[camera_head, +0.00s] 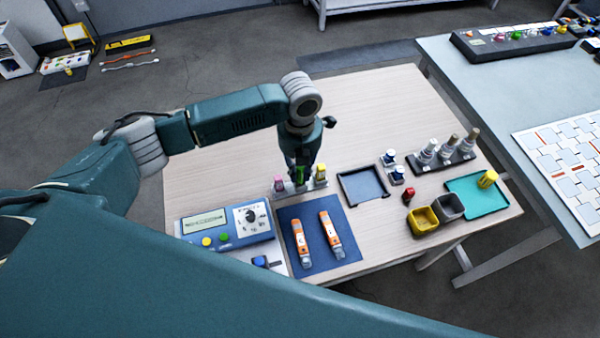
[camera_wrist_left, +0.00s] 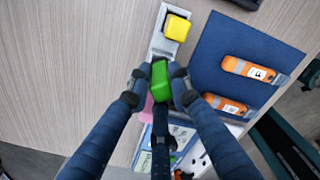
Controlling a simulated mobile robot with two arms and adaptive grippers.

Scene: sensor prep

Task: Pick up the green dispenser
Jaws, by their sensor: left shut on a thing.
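The green dispenser (camera_wrist_left: 160,84) is between the two fingers of my left gripper (camera_wrist_left: 160,76) in the left wrist view. The fingers are shut on it from both sides. In the head view my left gripper (camera_head: 302,172) points down over the small rack, with the green dispenser (camera_head: 300,174) partly hidden between the fingers. A pink dispenser (camera_head: 279,184) stands to its left and a yellow dispenser (camera_head: 320,172) to its right. I cannot tell whether the green one is clear of the rack. My right gripper is not in view.
A blue mat (camera_head: 317,262) with two orange devices lies in front of the rack. A control box (camera_head: 226,227) stands at the left. A dark tray (camera_head: 363,202), a bottle rack (camera_head: 443,163), a yellow bin (camera_head: 422,220) and a green tray (camera_head: 460,190) are to the right. The table's back is clear.

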